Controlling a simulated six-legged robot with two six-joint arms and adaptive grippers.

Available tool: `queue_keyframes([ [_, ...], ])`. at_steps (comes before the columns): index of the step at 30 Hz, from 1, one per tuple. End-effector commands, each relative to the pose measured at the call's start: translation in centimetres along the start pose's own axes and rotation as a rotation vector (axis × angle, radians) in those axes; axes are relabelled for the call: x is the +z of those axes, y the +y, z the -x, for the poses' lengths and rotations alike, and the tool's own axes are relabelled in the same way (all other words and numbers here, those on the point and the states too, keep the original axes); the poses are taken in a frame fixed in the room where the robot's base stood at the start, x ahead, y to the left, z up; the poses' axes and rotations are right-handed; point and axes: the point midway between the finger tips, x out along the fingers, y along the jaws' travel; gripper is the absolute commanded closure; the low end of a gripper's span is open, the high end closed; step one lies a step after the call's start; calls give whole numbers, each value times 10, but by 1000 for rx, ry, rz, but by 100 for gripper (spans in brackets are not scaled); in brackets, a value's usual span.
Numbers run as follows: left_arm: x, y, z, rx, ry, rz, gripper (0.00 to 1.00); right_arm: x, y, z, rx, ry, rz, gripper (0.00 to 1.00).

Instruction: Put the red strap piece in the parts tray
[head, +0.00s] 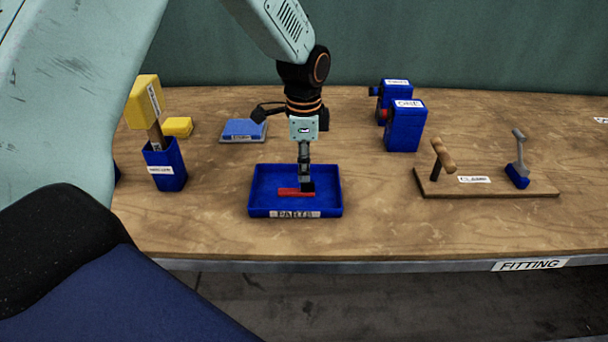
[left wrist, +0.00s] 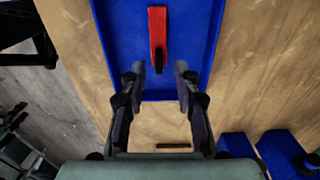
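The red strap piece (head: 292,192) lies inside the blue parts tray (head: 335,210), on its floor, in the head view. The tray's front label reads PARTS. In the left wrist view the strap piece (left wrist: 157,28) shows as a red bar with a dark patch at its near end, on the blue tray floor (left wrist: 105,15). My left gripper (head: 306,186) points down over the tray at the strap's right end. In the wrist view its two fingers (left wrist: 160,68) are spread apart, with the strap just beyond the tips and nothing clamped. My right gripper is not in view.
A blue holder (head: 165,172) with a yellow-topped tool (head: 144,100) stands left of the tray. A blue block (head: 243,129) lies behind it. Two blue boxes (head: 406,128) stand back right, and a clamp board (head: 480,187) lies right. The bench front edge is near.

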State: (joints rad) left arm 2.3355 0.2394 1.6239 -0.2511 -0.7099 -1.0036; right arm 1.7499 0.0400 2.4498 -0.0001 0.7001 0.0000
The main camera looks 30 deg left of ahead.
Motion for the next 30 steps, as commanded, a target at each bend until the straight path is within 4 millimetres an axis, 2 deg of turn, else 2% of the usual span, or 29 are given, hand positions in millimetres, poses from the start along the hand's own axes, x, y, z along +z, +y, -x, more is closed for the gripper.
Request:
queue_keyframes([
  [1,0,0,14,-3,2,0,69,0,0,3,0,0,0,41],
  [6,0,0,47,-2,1,0,69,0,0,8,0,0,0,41],
  [12,0,0,73,-2,1,0,69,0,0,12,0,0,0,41],
  [18,0,0,80,1,0,0,69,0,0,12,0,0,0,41],
  [30,0,0,79,0,0,0,69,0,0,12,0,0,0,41],
])
